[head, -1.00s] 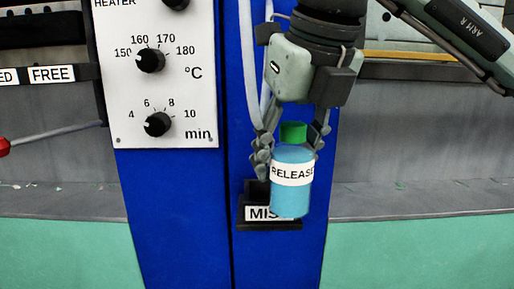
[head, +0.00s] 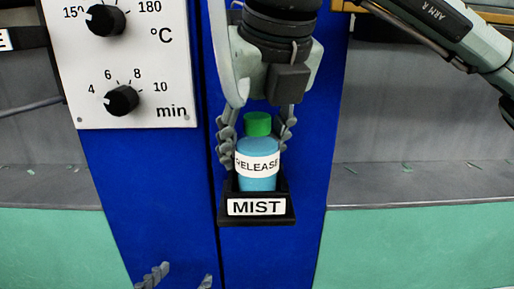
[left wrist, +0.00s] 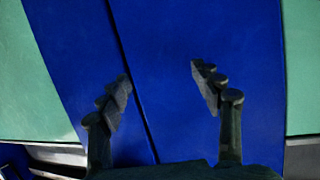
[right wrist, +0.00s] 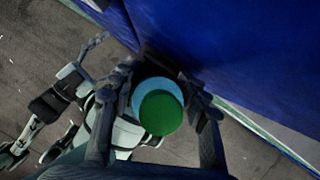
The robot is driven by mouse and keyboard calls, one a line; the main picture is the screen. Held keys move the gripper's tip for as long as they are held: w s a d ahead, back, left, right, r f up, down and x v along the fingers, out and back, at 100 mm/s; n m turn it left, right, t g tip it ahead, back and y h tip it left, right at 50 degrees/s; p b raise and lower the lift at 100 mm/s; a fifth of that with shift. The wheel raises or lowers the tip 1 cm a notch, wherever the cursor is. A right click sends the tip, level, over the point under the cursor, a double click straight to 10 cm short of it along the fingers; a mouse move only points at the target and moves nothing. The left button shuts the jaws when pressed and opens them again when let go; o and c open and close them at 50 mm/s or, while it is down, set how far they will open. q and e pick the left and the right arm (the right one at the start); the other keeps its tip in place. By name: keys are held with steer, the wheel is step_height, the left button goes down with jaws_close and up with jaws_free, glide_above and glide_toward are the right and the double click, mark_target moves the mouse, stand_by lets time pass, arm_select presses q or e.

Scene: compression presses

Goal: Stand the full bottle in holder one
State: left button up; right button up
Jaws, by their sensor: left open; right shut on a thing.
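A blue bottle (head: 257,182) with a green cap and a white RELEASE label stands upright in the black holder (head: 284,211) marked MIST, its lower part hidden by the holder's front. My right gripper (head: 254,137) comes from above with its fingers on both sides of the bottle, shut on it. In the right wrist view the green cap (right wrist: 160,113) shows between the fingers. My left gripper (head: 178,276) is open and empty at the bottom edge of the head view. The left wrist view shows its spread fingers (left wrist: 160,85) facing blue panel. How full the bottle is cannot be seen.
The holder is fixed on a blue column (head: 160,200). A white control panel (head: 135,65) with black knobs is at upper left. Grey ledges (head: 420,180) with small scraps lie on both sides, above green panels (head: 410,240).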

arm_select(q)
steer(key=shift+r, duration=0.15)
arm_select(e)
steer(key=shift+a, duration=0.1)
arm_select(q)
steer(key=shift+w+d+r+t+h, duration=0.1)
steer(key=shift+d+r+t+h, duration=0.25)
steer(key=shift+r, duration=0.2)
arm_select(e)
steer(key=shift+f, duration=0.1)
arm_select(q)
steer(key=shift+d+r, duration=0.1)
steer(key=shift+r, duration=0.1)
arm_select(e)
steer(key=o, duration=1.1)
